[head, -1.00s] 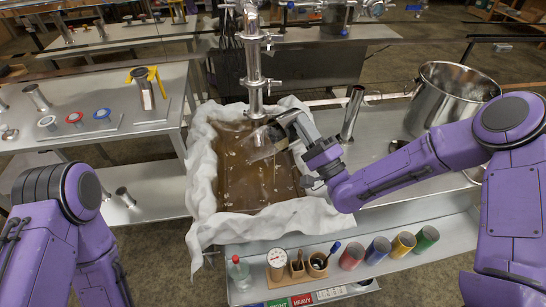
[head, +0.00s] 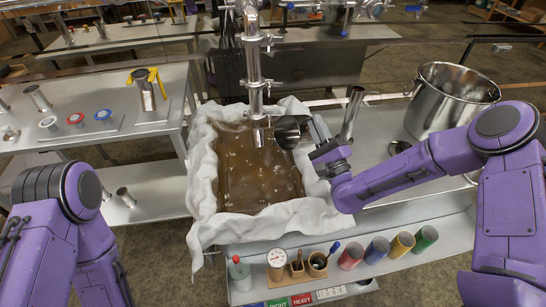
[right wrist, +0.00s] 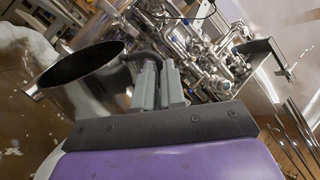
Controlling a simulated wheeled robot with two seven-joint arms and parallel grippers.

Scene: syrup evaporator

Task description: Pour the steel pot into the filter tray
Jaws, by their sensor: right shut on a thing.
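The filter tray (head: 202,170) is lined with draped white cloth and holds brown, foamy liquid, left of centre in the head view. My right gripper (head: 312,132) is beside the tray's right edge, shut on the handle of the small steel pot (head: 288,132). The pot is over the tray's upper right corner, with its dark mouth visible. In the right wrist view the pot (right wrist: 95,85) shows its wide dark opening, and its handle runs between the fingers (right wrist: 158,75). The pot's contents cannot be made out. My left arm is at the left; its gripper is out of view.
A vertical steel pipe (head: 253,65) stands at the tray's far side, close to the pot. A large steel stockpot (head: 445,100) and a slanted steel tube (head: 351,112) stand on the right bench. Several coloured cylinders (head: 377,248) and a dial gauge (head: 276,259) line the front shelf.

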